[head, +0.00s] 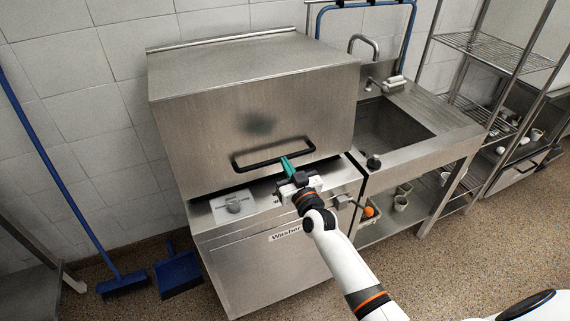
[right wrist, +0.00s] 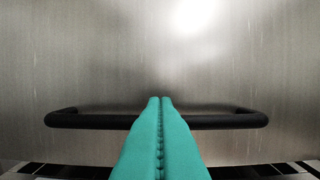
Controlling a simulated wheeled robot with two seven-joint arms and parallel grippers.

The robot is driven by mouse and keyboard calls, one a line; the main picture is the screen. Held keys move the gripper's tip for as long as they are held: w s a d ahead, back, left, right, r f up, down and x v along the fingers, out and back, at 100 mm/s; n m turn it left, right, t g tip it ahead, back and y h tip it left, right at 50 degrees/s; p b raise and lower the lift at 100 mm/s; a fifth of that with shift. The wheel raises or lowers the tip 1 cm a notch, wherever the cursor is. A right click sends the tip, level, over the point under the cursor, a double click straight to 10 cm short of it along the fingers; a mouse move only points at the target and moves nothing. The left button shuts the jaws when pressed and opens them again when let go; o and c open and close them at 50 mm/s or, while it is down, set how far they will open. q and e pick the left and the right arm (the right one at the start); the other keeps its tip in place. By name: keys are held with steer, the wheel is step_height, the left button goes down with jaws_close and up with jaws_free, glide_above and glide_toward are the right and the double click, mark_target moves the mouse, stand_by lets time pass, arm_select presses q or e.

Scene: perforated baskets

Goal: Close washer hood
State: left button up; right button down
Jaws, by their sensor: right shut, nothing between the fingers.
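The washer hood (head: 240,108) is a large steel box. Its lower edge sits a little above the washer body (head: 262,262), with a dark gap between them. A black bar handle (head: 240,165) runs across the lower front of the hood. It also shows in the right wrist view (right wrist: 90,121). My right gripper (head: 285,160) has teal fingers, pressed together and empty. In the right wrist view the fingers (right wrist: 160,102) cross over the middle of the handle, pointing at the hood front. I cannot tell whether they touch the bar. My left gripper is not in view.
A steel sink (head: 395,128) with a tap stands right of the washer. A wire shelf rack (head: 485,50) is farther right. A blue broom (head: 125,284) and a blue dustpan (head: 178,273) are at the left. The floor in front is clear.

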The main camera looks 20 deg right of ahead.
steer(key=shift+w+f, duration=0.55)
steer(key=shift+w, duration=0.1)
steer(key=shift+t, duration=0.6)
steer(key=f+b, duration=0.2)
steer(key=b, duration=0.1)
steer(key=w+f+b, duration=0.1)
steer(key=f+b, duration=0.1)
steer(key=b, duration=0.1)
steer(key=w+f+b, duration=0.1)
steer(key=f+b, duration=0.1)
steer(key=b, duration=0.2)
steer(key=shift+w+f, duration=0.1)
steer(key=shift+w, duration=0.05)
steer(key=shift+b, duration=0.45)
steer(key=shift+w+f+b, duration=0.1)
steer(key=shift+f+b, duration=0.1)
steer(key=shift+b, duration=0.1)
steer(key=shift+r, duration=0.15)
